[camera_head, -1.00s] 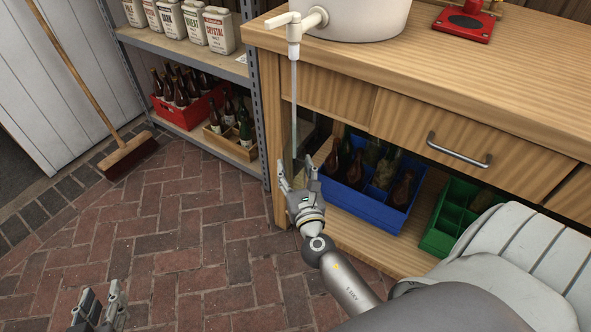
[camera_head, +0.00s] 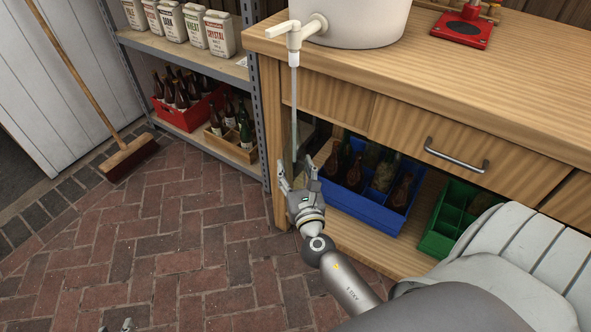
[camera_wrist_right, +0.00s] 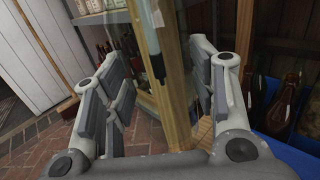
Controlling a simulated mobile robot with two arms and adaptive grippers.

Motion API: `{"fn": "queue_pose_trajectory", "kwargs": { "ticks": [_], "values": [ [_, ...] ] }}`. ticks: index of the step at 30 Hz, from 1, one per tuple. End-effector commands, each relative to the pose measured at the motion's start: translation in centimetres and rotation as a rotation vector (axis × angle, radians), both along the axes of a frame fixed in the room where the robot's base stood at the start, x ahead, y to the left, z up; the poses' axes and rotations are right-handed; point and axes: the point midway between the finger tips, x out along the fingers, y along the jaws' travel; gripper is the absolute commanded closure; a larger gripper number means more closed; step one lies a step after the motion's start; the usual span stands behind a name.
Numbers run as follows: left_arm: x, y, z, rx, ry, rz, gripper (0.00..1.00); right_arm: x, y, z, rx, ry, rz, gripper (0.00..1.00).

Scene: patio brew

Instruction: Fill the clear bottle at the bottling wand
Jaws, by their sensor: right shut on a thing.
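My right gripper (camera_head: 299,182) is shut on the clear bottle (camera_head: 301,150) below the bench's left corner. The glass is faint and hard to make out against the wooden post. The bottling wand (camera_head: 294,95) hangs straight down from the white tap (camera_head: 294,38) on the bucket. In the right wrist view the wand's dark tip (camera_wrist_right: 157,68) shows between the fingers, seemingly inside the bottle. I cannot tell whether the tip touches the bottle's bottom or how much liquid is inside. Only the fingertips of my left gripper (camera_head: 118,327) show at the bottom edge.
The white bucket (camera_head: 362,22) stands on the wooden bench (camera_head: 450,75). Blue (camera_head: 365,212) and green (camera_head: 435,242) crates sit on its lower shelf. A metal rack (camera_head: 257,110) stands left of the bench, and a broom (camera_head: 128,158) leans further left. The brick floor in front is clear.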

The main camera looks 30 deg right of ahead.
Motion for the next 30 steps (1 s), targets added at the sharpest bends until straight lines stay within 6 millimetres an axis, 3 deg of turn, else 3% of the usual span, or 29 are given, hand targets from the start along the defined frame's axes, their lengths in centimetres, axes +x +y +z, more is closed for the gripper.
{"fn": "queue_pose_trajectory", "kwargs": {
  "ticks": [30],
  "values": [
    [-6.5,2.2,-2.9,0.07,0.33,0.026,0.68,0.0,0.0,1.6,-0.001,-0.002,0.0,0.71]
  ]
}}
